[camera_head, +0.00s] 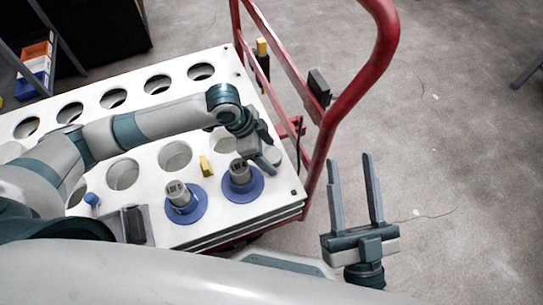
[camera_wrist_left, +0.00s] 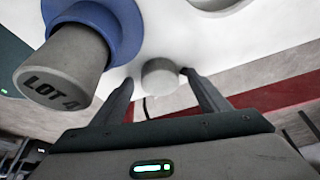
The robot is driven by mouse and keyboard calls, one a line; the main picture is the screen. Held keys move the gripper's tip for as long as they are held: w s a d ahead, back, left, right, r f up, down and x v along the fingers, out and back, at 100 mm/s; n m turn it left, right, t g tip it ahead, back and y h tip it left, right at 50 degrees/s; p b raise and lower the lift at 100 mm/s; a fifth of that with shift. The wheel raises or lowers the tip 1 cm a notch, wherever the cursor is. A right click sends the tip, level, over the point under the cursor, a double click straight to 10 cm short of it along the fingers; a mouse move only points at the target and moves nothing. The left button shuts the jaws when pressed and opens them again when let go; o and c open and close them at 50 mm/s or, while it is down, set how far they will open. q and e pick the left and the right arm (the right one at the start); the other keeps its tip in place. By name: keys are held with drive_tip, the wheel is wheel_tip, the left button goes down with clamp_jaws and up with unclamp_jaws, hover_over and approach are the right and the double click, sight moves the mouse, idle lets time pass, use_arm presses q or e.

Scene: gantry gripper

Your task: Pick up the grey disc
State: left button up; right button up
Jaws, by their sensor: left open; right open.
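The grey disc (camera_wrist_left: 159,77) is a small pale round piece on the white board, between the fingertips of my left gripper (camera_wrist_left: 157,80) in the left wrist view. Both fingers stand apart, one on each side of it; I cannot tell whether either touches it. In the head view, the disc (camera_head: 272,156) shows near the board's right edge, partly hidden by my left gripper (camera_head: 262,149). My right gripper (camera_head: 351,158) is open and empty, right of the cart over the floor.
A grey cylinder marked LOT 4 (camera_head: 239,172) in a blue collar stands beside my left gripper. Another, LOT 5 (camera_head: 179,194), stands left of it. A yellow block (camera_head: 206,166) sits on the holed white board (camera_head: 230,215). The red cart rail (camera_head: 345,105) rises at right.

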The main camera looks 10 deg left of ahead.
sight(268, 155)
use_arm(q)
drive_tip(key=shift+c, duration=0.6)
drive_tip(key=c, duration=1.2)
drive_tip(key=shift+o, duration=0.2)
drive_tip(key=shift+r, duration=0.15)
use_arm(e)
drive_tip(key=shift+f, duration=0.1)
use_arm(q)
drive_tip(key=shift+r, duration=0.25)
wheel_tip(268, 155, up, 9)
drive_tip(key=p, duration=0.3)
drive_tip(key=shift+r, duration=0.15)
use_arm(e)
drive_tip(key=w+f+g+h, duration=0.1)
drive_tip(key=f+g, duration=0.2)
drive_tip(key=f, duration=0.2)
drive_tip(key=w+f+g+h, duration=0.1)
drive_tip(key=w+f+g, duration=0.1)
drive_tip(key=f, duration=0.3)
drive_tip(key=shift+w+d+g, duration=0.25)
drive_tip(key=shift+d+g, duration=0.2)
drive_tip(key=shift+g, duration=0.15)
